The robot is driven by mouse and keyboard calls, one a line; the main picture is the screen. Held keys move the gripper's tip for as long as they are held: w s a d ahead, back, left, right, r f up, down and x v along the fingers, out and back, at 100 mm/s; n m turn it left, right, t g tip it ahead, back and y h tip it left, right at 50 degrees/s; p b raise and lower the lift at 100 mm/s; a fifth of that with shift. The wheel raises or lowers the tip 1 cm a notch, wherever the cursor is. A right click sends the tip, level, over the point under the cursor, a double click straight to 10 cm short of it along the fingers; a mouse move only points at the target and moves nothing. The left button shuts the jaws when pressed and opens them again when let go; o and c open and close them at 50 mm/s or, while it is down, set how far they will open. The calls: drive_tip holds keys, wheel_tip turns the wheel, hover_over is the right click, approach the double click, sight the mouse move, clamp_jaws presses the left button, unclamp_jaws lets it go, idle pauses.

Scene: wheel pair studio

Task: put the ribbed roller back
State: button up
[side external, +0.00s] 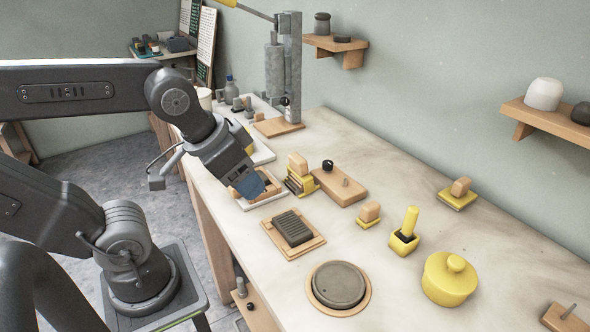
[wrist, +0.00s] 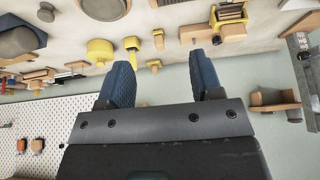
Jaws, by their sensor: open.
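The ribbed roller looks to be the striped yellow tool (side external: 299,182) with a wooden grip, standing on the table just right of my gripper in the side view. It also shows at the top right of the wrist view (wrist: 229,15). My gripper (side external: 262,190) is open, its blue fingers low over a pale-rimmed tray with wooden parts. A dark ridged slab (side external: 292,229) lies on a wooden board nearer the front.
A wooden block (side external: 345,188) with a black knob stands close right of the roller. Yellow stamps (side external: 369,215), a yellow holder (side external: 404,242), a yellow lidded pot (side external: 449,278) and a grey disc (side external: 339,284) spread rightward. A grey upright press (side external: 290,70) stands behind.

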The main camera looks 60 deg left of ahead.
drive_tip(key=w+a+f+m+g+y, duration=0.3)
drive_tip(key=w+a+m+g+y, duration=0.15)
drive_tip(key=w+m+g, duration=0.2)
drive_tip(key=m+y, duration=1)
drive_tip(key=y, duration=0.4)
approach(304, 166)
drive_tip(key=shift+t+h, duration=0.25)
drive_tip(key=shift+t, duration=0.2)
drive_tip(key=a, duration=0.7)
drive_tip(key=shift+w+a, duration=0.15)
drive_tip(key=shift+a, duration=0.05)
drive_tip(key=shift+s+a+r, duration=0.1)
drive_tip(key=shift+s+a, duration=0.05)
drive_tip(key=shift+a, duration=1.15)
drive_tip(key=shift+s+a, duration=0.2)
drive_tip(key=shift+a, duration=1.15)
clamp_jaws()
